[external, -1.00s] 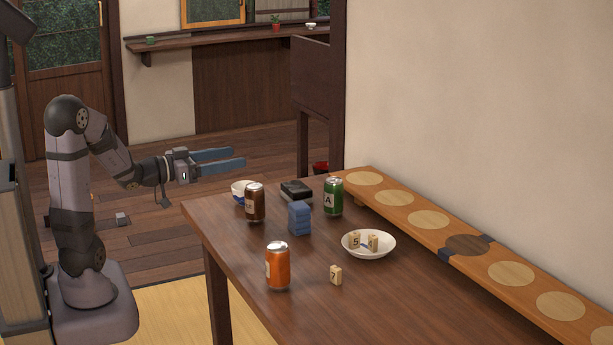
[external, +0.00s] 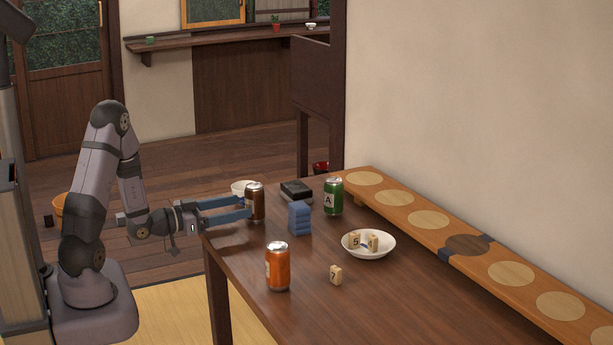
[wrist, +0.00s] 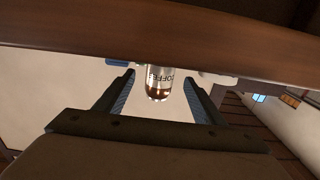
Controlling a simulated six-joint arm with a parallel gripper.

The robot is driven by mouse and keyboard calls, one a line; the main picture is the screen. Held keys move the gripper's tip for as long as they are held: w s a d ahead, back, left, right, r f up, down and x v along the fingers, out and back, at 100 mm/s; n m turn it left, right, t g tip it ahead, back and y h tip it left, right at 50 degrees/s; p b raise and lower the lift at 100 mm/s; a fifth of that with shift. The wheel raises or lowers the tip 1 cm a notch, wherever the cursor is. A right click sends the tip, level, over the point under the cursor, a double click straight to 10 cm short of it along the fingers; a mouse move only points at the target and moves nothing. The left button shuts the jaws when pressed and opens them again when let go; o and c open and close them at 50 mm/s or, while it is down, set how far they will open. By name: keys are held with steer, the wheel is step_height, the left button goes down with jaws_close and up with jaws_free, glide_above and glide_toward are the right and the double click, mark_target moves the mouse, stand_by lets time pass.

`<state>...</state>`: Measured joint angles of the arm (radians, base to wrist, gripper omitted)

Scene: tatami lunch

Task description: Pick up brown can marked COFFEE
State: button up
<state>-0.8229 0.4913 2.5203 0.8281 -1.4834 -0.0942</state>
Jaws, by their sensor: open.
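The brown can marked COFFEE (external: 257,204) stands upright on the table near its far left edge. In the wrist view my gripper (wrist: 159,80) is open, with one finger on each side of the can and gaps visible on both sides. I cannot tell how far the can sits between the fingertips.
Near the can are a white bowl (external: 239,187), a black box (external: 296,191), a blue block (external: 299,218) and a green can (external: 333,197).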

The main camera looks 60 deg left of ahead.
mark_target(257, 203)
steer(key=shift+w+f, duration=0.15)
steer(key=shift+w, duration=3.05)
steer(key=c, duration=1.1)
